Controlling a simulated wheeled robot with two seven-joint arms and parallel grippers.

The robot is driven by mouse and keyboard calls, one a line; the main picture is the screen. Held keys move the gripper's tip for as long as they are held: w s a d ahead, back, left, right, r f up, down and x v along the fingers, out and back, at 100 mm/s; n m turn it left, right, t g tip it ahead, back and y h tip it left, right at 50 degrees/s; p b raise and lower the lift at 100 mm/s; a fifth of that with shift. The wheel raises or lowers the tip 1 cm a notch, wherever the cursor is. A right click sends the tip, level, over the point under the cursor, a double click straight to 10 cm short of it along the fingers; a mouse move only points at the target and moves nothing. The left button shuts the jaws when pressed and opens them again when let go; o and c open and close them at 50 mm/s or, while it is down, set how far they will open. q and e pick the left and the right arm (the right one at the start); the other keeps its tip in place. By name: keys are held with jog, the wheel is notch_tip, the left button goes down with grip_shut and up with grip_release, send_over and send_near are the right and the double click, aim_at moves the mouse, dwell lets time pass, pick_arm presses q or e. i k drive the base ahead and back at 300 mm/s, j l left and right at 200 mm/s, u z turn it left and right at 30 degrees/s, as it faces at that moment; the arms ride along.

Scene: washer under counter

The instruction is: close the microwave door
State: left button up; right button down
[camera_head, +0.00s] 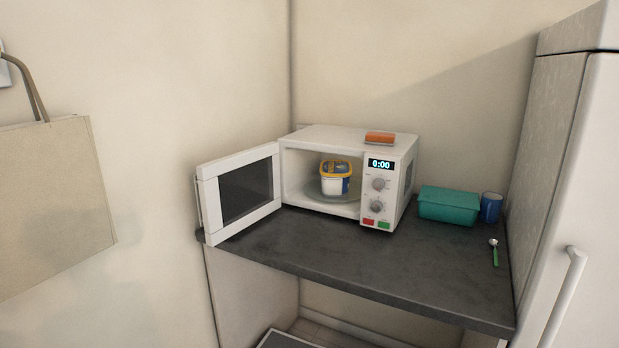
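A white microwave (388,152) stands at the back of a dark counter in the head view. Its door (239,190) is wide open and swung out to the left, with its dark window facing forward and right. Inside, a tub with a yellow lid (335,178) sits on the glass turntable. The display reads 0:00. Neither of my grippers shows in the view.
An orange item (380,138) lies on top of the microwave. A teal container (448,205), a blue cup (491,207) and a green-handled spoon (495,253) are on the counter's right side. The front of the counter (370,262) is clear. A fridge (575,200) stands at right; a bag (50,205) hangs at left.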

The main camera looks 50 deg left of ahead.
aim_at(235, 192)
jog(key=u, duration=1.4)
